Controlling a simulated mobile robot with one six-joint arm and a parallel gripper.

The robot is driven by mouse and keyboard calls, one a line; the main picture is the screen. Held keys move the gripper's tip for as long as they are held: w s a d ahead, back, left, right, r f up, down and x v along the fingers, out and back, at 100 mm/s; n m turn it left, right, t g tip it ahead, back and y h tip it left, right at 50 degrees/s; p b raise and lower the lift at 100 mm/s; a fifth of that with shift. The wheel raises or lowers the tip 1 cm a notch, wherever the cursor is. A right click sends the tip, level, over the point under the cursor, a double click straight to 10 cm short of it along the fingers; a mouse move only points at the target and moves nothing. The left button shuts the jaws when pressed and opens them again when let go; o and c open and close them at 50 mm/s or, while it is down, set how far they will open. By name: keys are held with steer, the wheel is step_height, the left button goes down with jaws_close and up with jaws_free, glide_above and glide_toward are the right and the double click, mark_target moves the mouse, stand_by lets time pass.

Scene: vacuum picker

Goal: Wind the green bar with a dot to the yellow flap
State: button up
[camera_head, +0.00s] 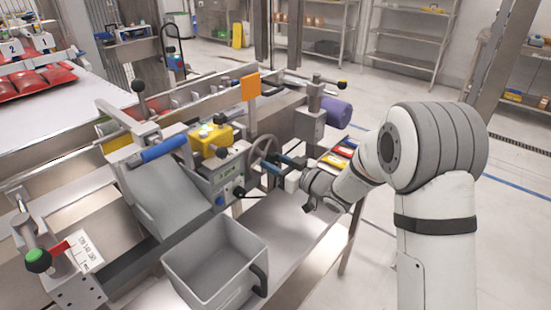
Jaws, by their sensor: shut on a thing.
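A grey handwheel (262,151) stands at the right end of the machine's control box. My gripper (277,166) is at the wheel's right side, with its dark fingers shut on it; the exact grip is small and partly hidden. I cannot make out a green bar with a dot in this view.
A grey open bin (215,262) stands on the metal table in front. The control box (229,175) has knobs and a small display. An orange plate (250,87) and a purple cylinder (336,112) stand above. A green-topped knob (38,259) is at the lower left.

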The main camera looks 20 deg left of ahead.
steer(key=shift+f+m, duration=0.2)
steer(key=shift+m, duration=0.2)
steer(key=o, duration=1)
steer(key=shift+r, duration=0.15)
steer(key=shift+c, duration=0.2)
steer(key=shift+d, duration=0.1)
steer(key=v, duration=0.7)
steer(key=shift+s+d+p, duration=0.2)
steer(key=shift+d+p, duration=0.15)
steer(key=shift+p, duration=0.1)
